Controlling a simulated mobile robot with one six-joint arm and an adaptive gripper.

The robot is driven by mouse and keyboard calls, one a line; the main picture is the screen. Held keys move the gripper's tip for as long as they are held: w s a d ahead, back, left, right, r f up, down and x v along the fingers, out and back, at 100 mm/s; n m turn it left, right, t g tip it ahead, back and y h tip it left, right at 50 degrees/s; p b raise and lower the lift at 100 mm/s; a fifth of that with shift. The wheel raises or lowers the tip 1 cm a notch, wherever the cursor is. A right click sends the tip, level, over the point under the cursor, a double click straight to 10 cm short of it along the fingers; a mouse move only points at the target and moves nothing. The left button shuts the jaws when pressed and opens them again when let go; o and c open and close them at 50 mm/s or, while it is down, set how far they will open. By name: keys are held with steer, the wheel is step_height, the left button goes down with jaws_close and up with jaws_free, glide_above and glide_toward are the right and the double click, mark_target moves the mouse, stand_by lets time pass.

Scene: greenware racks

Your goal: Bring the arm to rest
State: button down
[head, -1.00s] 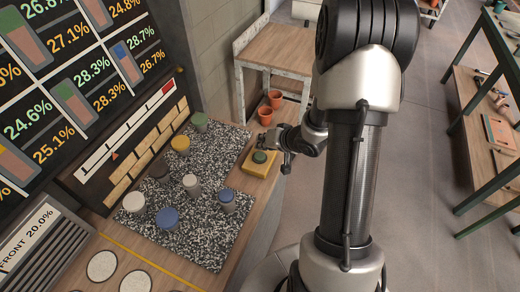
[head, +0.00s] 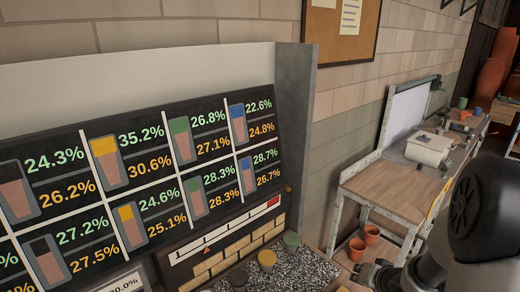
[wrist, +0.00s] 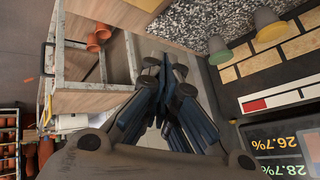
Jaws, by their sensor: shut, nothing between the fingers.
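My arm shows at the right edge of the head view, mostly cut off by the frame.
A large percentage display (head: 150,180) stands at the left, above a brick-patterned strip (head: 235,255). A wooden workbench (head: 385,190) stands at the right, with terracotta pots (head: 357,249) below. A corkboard (head: 338,30) hangs on the wall. Racked pots (wrist: 8,150) show in the wrist view.

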steer(key=s+a+r+n+g+h, duration=0.1)
steer(key=s+a+r+h, duration=0.1)
steer(key=s+r, duration=0.45)
steer(key=s+a+r+n+g+h, duration=0.1)
steer(key=s+a+r, duration=0.2)
steer(key=r, duration=0.7)
steer(key=s+a+r+n+g+y, duration=0.1)
steer(key=s+a, duration=0.4)
steer(key=s, duration=0.3)
steer(key=s+a+r+n+y, duration=0.1)
steer(key=s+a+r+n, duration=0.1)
steer(key=s+a, duration=0.4)
steer(key=shift+s+a+r+g+y, duration=0.2)
steer(key=shift+s+g+y, duration=0.15)
steer(key=shift+s, duration=0.85)
